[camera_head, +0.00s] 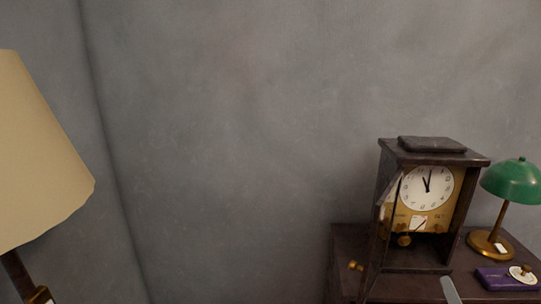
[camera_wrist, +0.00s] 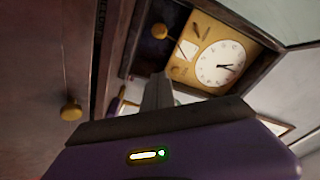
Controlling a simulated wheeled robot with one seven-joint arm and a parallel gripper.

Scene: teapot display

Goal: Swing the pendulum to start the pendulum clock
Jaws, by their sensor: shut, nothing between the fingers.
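The pendulum clock (camera_head: 431,157) is a dark wooden case with a white dial (camera_head: 427,188) and a gold face plate. It stands upright on a dark wooden cabinet at the right. Its brass pendulum bob (camera_head: 404,240) hangs low left of the dial; it also shows in the wrist view (camera_wrist: 160,31). A dark-framed panel, apparently the clock's open door (camera_head: 383,222), stands out at the clock's left. My gripper (camera_head: 448,289) is shut and empty, in front of and below the clock, apart from the bob. Its grey fingers also show in the wrist view (camera_wrist: 157,92).
A green lamp (camera_head: 512,181) with a brass base stands right of the clock. A purple box (camera_head: 493,279) with a pale round piece lies before it. A large beige lampshade (camera_head: 38,150) is at far left.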

